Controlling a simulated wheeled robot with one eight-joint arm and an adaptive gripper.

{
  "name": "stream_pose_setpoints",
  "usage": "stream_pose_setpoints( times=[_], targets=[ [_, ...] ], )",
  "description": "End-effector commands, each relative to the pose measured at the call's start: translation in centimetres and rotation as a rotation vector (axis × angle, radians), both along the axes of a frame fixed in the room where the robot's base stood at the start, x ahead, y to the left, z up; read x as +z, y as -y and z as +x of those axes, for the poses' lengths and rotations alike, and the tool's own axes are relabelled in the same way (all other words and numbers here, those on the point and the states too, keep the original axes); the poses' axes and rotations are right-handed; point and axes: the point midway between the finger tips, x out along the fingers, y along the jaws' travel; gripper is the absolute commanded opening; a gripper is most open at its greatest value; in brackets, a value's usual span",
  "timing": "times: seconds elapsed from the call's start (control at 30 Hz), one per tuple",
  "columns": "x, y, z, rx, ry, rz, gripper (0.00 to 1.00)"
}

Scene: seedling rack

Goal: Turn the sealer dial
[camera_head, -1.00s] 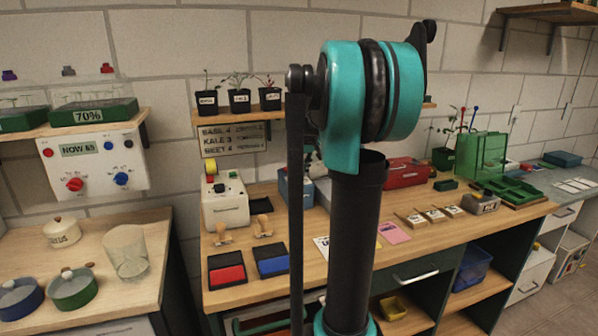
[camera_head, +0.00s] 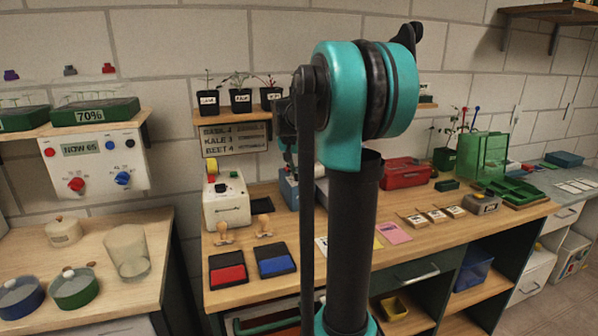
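A white machine (camera_head: 227,204) stands at the left end of the middle bench. It has a yellow roll at its upper left and a small dark dial (camera_head: 221,188) on its top panel; I take it for the sealer, but no label is readable. The dial's setting is too small to read. My teal and black arm stands in front of the bench. A bit of it shows just left of the upright links, to the right of the machine. My gripper's fingers cannot be made out; they are hidden behind the arm or out of frame.
Red (camera_head: 228,270) and blue (camera_head: 273,260) ink pads and wooden stamps lie in front of the machine. A blue device (camera_head: 290,189) is partly hidden by my arm. A shelf with potted seedlings (camera_head: 241,100) hangs above. A dial panel (camera_head: 93,163) hangs on the left wall.

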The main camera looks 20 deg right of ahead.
Motion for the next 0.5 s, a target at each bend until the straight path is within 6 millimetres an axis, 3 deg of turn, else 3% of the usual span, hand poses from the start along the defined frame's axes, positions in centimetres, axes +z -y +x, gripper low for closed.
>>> stream_pose_setpoints(
  times=[0.5],
  targets=[
    [0.02,-0.19,0.30,-0.394,0.000,0.000,0.00]
  ],
)
